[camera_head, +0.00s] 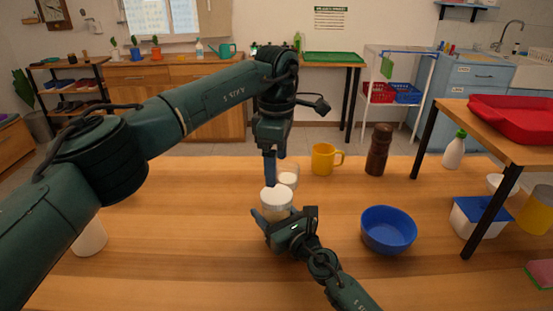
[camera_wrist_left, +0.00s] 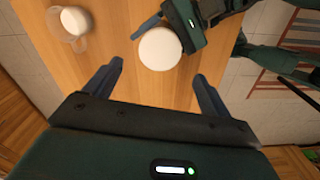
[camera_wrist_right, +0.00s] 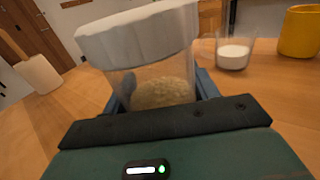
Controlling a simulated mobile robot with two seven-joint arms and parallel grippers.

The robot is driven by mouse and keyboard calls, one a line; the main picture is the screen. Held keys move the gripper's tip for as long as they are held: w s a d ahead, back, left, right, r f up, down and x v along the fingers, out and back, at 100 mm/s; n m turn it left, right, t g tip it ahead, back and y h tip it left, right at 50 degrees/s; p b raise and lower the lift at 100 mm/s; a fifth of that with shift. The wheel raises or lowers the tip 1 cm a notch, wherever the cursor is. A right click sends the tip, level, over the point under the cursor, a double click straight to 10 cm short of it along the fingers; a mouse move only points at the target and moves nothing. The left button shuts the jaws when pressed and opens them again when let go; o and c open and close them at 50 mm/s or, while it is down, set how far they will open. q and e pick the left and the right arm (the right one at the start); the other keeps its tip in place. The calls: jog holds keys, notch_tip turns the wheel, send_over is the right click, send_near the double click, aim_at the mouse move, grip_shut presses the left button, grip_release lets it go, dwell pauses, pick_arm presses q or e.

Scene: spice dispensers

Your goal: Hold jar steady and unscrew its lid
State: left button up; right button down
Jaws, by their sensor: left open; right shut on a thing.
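A clear jar (camera_wrist_right: 152,84) with pale grainy contents stands upright between the fingers of my right gripper (camera_wrist_right: 165,95), which is shut on its body. Its white ridged lid (camera_wrist_right: 138,32) is on top; in the head view the lid (camera_head: 277,197) shows just above my right gripper (camera_head: 284,223). My left gripper (camera_head: 272,170) is open, pointing down above and behind the jar. In the left wrist view the lid (camera_wrist_left: 160,49) lies ahead of the open left fingers (camera_wrist_left: 158,85), near their middle and not between them.
A glass with white contents (camera_head: 289,175) stands just behind the jar. A yellow mug (camera_head: 324,159), a brown grinder (camera_head: 378,150) and a blue bowl (camera_head: 388,230) are to the right. A white container (camera_head: 90,237) is at left. The table (camera_head: 180,230) is otherwise clear there.

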aim_at(276, 193)
pick_arm(q)
jog(key=m, duration=0.6)
jog(key=shift+m, duration=0.4)
jog(key=m, duration=0.3)
jog(key=shift+m, duration=0.4)
jog(key=m, duration=0.4)
jog(key=shift+m, duration=0.3)
jog(key=shift+f, duration=4.05)
